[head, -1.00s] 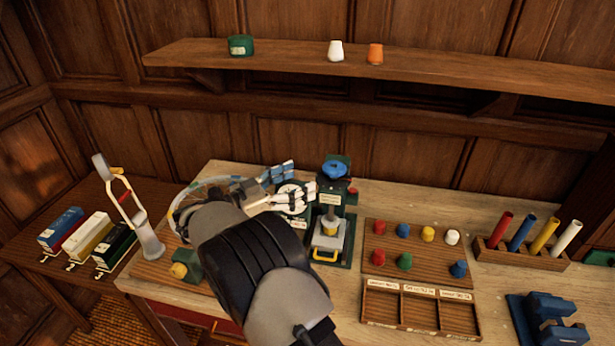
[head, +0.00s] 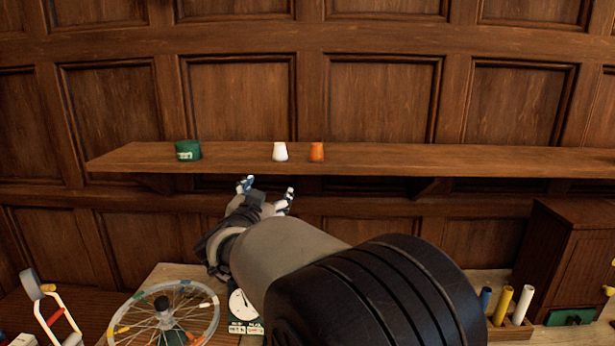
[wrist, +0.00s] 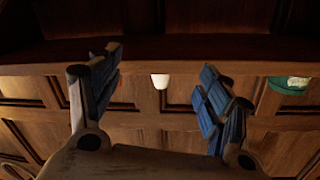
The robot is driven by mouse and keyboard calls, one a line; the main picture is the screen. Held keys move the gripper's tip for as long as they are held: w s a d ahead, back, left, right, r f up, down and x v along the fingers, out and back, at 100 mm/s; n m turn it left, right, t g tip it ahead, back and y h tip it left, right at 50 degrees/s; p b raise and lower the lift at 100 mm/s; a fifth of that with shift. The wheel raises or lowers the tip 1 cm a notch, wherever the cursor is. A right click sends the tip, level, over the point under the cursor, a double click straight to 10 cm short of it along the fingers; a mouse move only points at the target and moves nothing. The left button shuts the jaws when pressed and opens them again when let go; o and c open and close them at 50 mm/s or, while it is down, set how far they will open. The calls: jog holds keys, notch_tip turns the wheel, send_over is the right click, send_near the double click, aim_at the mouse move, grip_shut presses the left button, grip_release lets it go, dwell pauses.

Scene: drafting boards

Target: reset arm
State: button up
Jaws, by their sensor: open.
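My gripper (head: 266,186) is raised in front of the wall, just below the shelf's front edge in the head view. In the wrist view my gripper (wrist: 160,95) shows two blue-padded fingers spread wide apart with nothing between them. My arm reaches up from the lower right of the head view and hides much of the bench. No object is held.
A wooden shelf (head: 400,157) bears a green container (head: 188,150), a white cup (head: 280,151) and an orange cup (head: 317,151). Below are a spoked wheel (head: 190,290), a rack of coloured tubes (head: 512,322) and a wooden cabinet (head: 570,255).

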jog(key=s+d+r+n+g+y, duration=0.3)
jog(key=s+d+n+g+y, duration=0.25)
jog(key=s, duration=0.65)
jog(key=s+d+f+g+h, duration=0.1)
jog(key=s+d+f, duration=0.4)
jog(key=s, duration=0.6)
jog(key=s+d+f+g+h, duration=0.1)
jog(key=s+d+f+g, duration=0.2)
jog(key=s+d+f, duration=0.3)
jog(key=s+d+f+g+h, duration=0.1)
jog(key=s+d+f+g, duration=0.2)
jog(key=s, duration=1.3)
jog(key=d+f+m, duration=0.1)
jog(key=d+f, duration=0.2)
jog(key=d, duration=0.1)
jog(key=shift+s+d, duration=0.2)
